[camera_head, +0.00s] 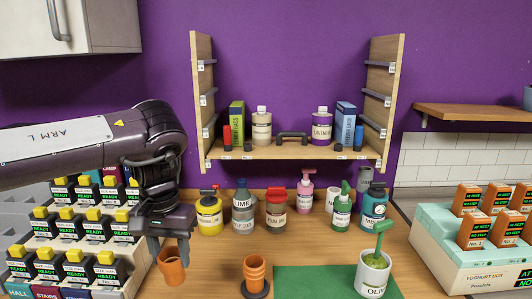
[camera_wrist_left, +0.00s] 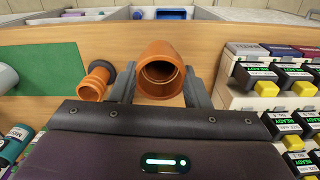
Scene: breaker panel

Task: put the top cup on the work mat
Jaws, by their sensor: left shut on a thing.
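My left gripper (camera_head: 170,247) is shut on an orange-brown cup (camera_head: 171,270), held at the left side of the counter. In the left wrist view the cup (camera_wrist_left: 162,72) sits between the two grey fingers, its open mouth toward the camera. My right gripper is out of view.
A white pot labelled OLIVE (camera_head: 373,279) with a green tool stands at the mat's right. Several bottles, such as a yellow one (camera_head: 209,216), line the back below a wooden shelf (camera_head: 290,152). Tiered black-and-yellow boxes (camera_head: 75,270) are close to my left arm.

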